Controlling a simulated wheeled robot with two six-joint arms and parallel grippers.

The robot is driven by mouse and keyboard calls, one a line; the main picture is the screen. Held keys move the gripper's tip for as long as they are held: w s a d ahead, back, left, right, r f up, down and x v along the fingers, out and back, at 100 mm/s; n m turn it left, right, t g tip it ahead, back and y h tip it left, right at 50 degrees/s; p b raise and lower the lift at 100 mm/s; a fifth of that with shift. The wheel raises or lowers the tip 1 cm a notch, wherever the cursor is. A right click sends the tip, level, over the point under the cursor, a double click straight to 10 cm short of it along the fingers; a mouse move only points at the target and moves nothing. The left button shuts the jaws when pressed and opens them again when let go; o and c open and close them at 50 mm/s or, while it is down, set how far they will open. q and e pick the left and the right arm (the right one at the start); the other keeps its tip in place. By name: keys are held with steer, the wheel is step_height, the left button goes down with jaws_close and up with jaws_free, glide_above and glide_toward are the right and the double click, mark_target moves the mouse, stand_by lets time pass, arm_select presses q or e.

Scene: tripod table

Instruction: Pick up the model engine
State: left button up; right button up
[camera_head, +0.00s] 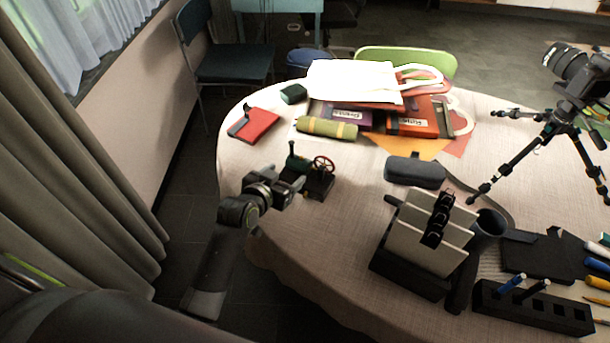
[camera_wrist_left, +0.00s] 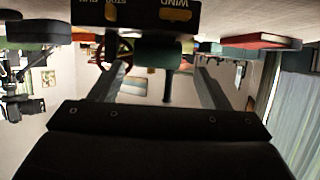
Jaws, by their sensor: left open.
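The model engine (camera_head: 319,183) stands upright near the table's left edge, with a dark base, a green boiler and a red flywheel. It also shows upside down at the top of the left wrist view (camera_wrist_left: 138,14), with lettering on its base. My left gripper (camera_head: 291,186) is at the engine's near left side, at about its height. In the left wrist view its two fingers (camera_wrist_left: 157,76) are apart, with the green boiler and chimney seen between them. I cannot tell whether they touch the engine. My right gripper is not in view.
A red book (camera_head: 257,124), a green roll (camera_head: 327,128) and a stack of bags and folders lie behind the engine. A dark case (camera_head: 414,171) and a file holder (camera_head: 427,231) stand to the right. A tripod (camera_head: 520,150) is further right. The cloth before the engine is clear.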

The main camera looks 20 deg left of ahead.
mark_target(295, 166)
arm_select(q)
steer(key=shift+x, duration=2.95)
steer(key=shift+d, duration=0.2)
steer(key=shift+s, duration=0.1)
steer(key=c, duration=1.3)
steer(key=shift+r, duration=0.2)
jaws_close()
steer(key=shift+r+p, duration=0.1)
steer(key=shift+p, duration=0.2)
